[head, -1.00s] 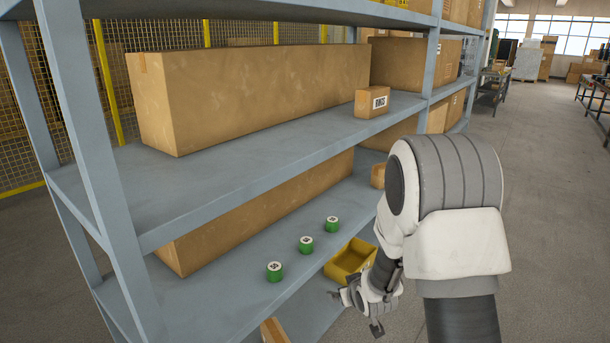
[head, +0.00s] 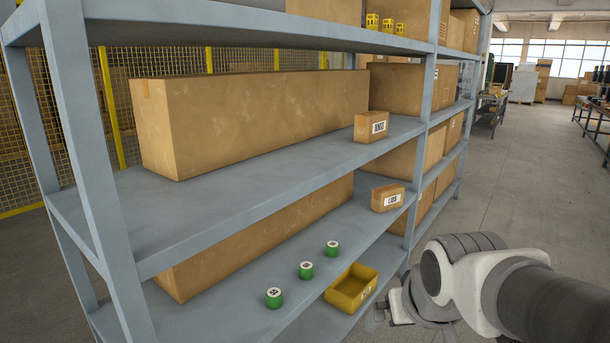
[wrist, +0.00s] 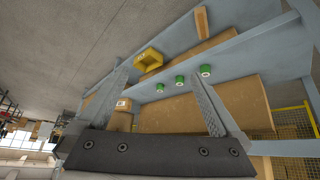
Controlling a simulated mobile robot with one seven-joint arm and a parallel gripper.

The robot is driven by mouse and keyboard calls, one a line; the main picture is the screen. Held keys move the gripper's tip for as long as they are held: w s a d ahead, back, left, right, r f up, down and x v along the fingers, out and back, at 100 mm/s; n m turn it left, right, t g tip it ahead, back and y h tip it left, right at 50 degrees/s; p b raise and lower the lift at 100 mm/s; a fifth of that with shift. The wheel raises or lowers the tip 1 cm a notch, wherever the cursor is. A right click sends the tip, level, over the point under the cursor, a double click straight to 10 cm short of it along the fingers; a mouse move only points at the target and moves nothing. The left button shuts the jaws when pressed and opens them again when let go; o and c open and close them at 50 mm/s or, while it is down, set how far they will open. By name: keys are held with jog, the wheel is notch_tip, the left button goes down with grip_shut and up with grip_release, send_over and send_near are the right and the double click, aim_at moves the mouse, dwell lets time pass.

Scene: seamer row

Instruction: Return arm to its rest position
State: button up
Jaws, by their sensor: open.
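My arm (head: 480,280) is at the lower right in the head view, folded low in front of the shelf rack. My gripper shows in the wrist view (wrist: 165,95), its two fingers spread apart with nothing between them. Beyond the fingers are the shelf, the yellow bin and the green cans, all clear of the gripper. In the head view the gripper's fingertips are not clearly visible, as the arm's links cover most of that end.
The blue-grey rack (head: 190,225) fills the left and middle. Another labelled box (head: 371,127) sits above. The floor (head: 510,185) to the right is open.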

jog(key=s+r, duration=0.2)
jog(key=s, duration=0.8)
notch_tip(320, 180, up, 21)
jog(key=p, duration=2.2)
jog(key=shift+w+a+r+g, duration=0.2)
jog(key=shift+w+a+g, duration=0.05)
jog(key=shift+w+g, duration=0.15)
